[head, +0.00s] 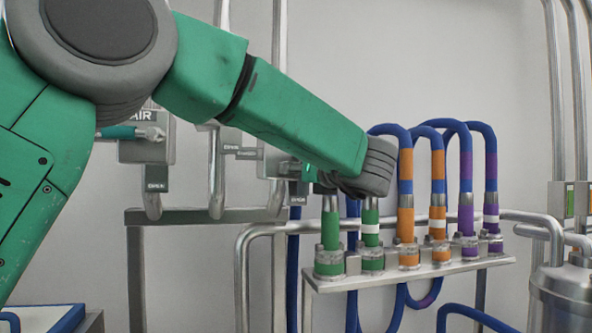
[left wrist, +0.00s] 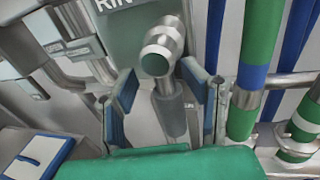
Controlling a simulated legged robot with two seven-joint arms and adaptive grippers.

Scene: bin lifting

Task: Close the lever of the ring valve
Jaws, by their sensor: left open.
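The ring valve shows in the left wrist view as a grey plate with the partly cut-off letters "RIN" (left wrist: 118,12) and a round metal stem (left wrist: 160,48). Its lever (left wrist: 172,115) is a grey handle hanging down from the stem. My left gripper (left wrist: 158,78) is open, with one blue-padded finger on each side of the lever. I cannot tell whether either finger touches it. In the head view my green left arm reaches across from the left and hides the gripper and the ring valve lever. My right gripper is not in view.
A metal rack (head: 410,275) with green, orange and purple hose fittings stands right of my left wrist. A valve marked "AIR" (head: 142,125) with a teal lever (head: 118,132) is behind my arm. Vertical pipes (head: 558,100) and a metal canister (head: 562,295) stand at far right.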

